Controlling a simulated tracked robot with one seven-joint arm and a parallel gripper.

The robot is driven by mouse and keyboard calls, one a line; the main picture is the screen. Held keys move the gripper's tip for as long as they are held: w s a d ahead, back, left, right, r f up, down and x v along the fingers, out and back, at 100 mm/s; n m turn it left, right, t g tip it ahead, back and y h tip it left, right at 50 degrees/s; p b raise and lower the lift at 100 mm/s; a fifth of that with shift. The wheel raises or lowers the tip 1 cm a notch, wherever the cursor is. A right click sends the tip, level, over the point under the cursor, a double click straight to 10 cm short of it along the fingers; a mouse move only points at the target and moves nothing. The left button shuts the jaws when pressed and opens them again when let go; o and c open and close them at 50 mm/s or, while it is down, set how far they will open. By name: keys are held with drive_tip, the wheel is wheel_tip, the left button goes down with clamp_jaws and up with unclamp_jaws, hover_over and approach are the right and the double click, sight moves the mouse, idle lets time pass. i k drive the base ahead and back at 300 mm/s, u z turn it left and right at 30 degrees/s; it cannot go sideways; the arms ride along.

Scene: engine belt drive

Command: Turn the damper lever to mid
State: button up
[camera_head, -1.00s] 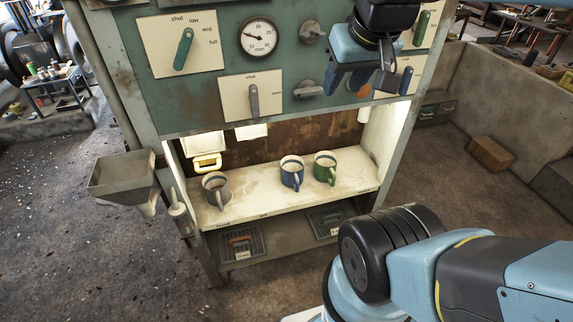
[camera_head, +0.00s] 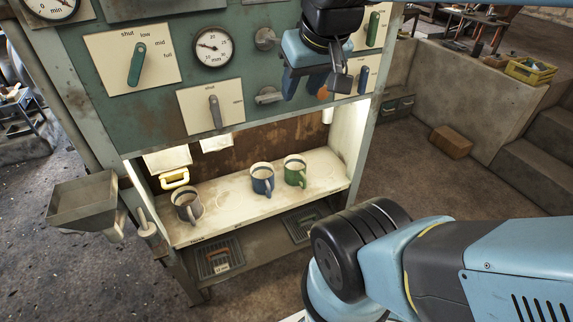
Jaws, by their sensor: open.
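A teal-green lever (camera_head: 137,64) sits on a cream plate (camera_head: 108,70) at the upper left of the panel. The plate is marked shut, low, mid and full. The lever stands nearly upright, its upper end pointing close to "low". No plate is readably named damper, but this is the only one where I can read "mid". My gripper (camera_head: 316,86) hangs in front of the right part of the panel, well right of this lever. Its fingers are apart, with nothing seen between them. It partly covers the panel behind it.
Round gauge (camera_head: 213,46) is right of the lever. A grey lever (camera_head: 215,112) is below, with knobs (camera_head: 268,95) beside it. A blue lever (camera_head: 363,80) and another green lever (camera_head: 373,28) are near my gripper. Several mugs stand on the shelf (camera_head: 225,207) below.

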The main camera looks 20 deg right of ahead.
sight(137, 60)
drive_tip(key=u, duration=1.4)
drive_tip(key=k, duration=0.95)
drive_tip(key=z, duration=1.25)
drive_tip(key=i, duration=0.55)
